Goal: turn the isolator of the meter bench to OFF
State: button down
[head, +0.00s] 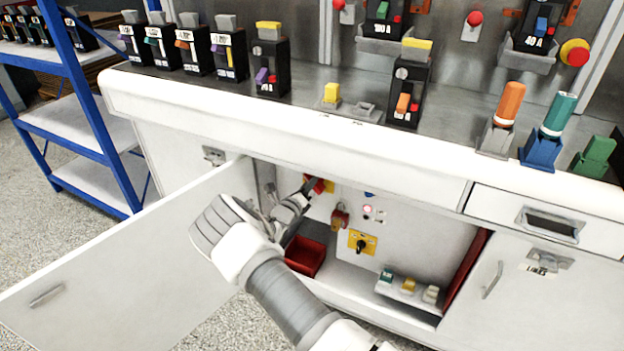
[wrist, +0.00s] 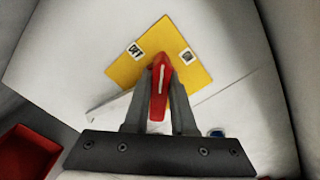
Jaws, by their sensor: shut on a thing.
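The isolator in the open cabinet has a yellow plate (wrist: 120,72) and a red handle (wrist: 161,80) with a white line. In the wrist view OFF is printed at the plate's upper left and ON at its upper right. The white line points up, roughly between the two labels. My gripper (wrist: 160,112) is shut on the red handle, one finger on each side. In the head view my gripper (head: 313,186) reaches into the cabinet's upper left, and the isolator (head: 328,186) is partly hidden by it.
The cabinet door (head: 130,250) stands open at left, close to my arm. Inside are a red bin (head: 305,256), a padlock (head: 340,219), a second yellow plate with a black knob (head: 361,243) and small blocks on a tray (head: 408,289). The bench top (head: 300,105) overhangs the opening.

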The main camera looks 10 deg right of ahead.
jog(key=n, duration=0.4)
jog(key=shift+a+f+n+p, duration=0.1)
jog(key=shift+n+p, duration=0.2)
jog(key=shift+p, duration=0.05)
jog(key=n, duration=0.4)
jog(key=shift+w+f, duration=0.1)
jog(key=shift+f, duration=0.1)
jog(key=shift+n, duration=0.3)
jog(key=c, duration=0.7)
grip_release()
jog(key=shift+c, duration=0.2)
jog(key=p+v, duration=0.4)
jog(key=v, duration=1.3)
jog(key=shift+s, duration=0.2)
